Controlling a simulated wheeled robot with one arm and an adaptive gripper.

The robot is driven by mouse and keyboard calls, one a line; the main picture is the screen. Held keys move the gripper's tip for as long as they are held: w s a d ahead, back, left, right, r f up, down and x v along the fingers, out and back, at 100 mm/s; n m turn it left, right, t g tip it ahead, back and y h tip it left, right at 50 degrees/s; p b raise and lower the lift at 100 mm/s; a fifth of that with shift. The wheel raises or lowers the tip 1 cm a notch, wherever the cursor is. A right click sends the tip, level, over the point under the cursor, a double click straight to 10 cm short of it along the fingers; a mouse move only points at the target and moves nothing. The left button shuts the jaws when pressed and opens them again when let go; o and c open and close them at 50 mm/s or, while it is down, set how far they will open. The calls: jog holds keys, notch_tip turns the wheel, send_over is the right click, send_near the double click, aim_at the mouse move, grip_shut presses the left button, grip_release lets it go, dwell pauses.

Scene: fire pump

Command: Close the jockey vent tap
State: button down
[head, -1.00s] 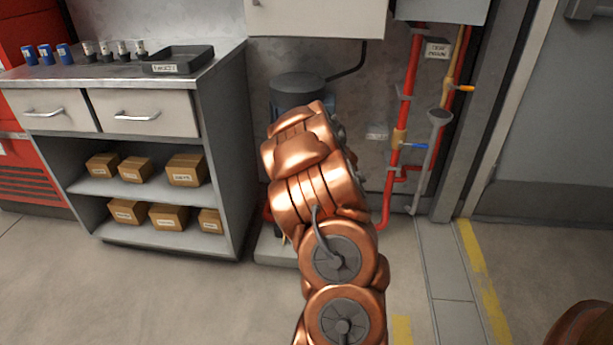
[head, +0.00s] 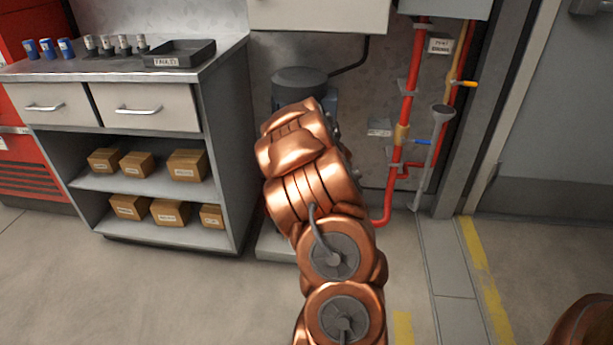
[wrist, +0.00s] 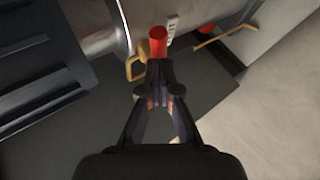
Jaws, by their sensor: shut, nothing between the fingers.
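In the wrist view my gripper (wrist: 158,72) is shut and empty. Its tips are right at the near end of a red cylindrical handle (wrist: 158,42); I cannot tell whether they touch. A brass-coloured fitting (wrist: 134,62) sits just left of the tips, beside a grey cylindrical body (wrist: 97,22). These look like the tap, but no readable label confirms it. In the head view my copper arm hides the gripper and this spot, in front of the dark pump motor (head: 300,82).
A yellow lever (wrist: 226,34) lies right of the tips, and a dark ribbed block (wrist: 38,62) lies left. In the head view, red pipes (head: 407,105) carry a blue-levered valve (head: 417,141) and an orange-levered valve (head: 466,83). A grey shelf unit (head: 236,150) stands left.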

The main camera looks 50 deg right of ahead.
jog(key=w+a+p+v, duration=0.1)
jog(key=p+v, duration=0.2)
jog(key=v, duration=1)
jog(key=shift+s+a+p, duration=0.15)
jog(key=shift+a+p, duration=0.25)
jog(key=shift+r, duration=0.1)
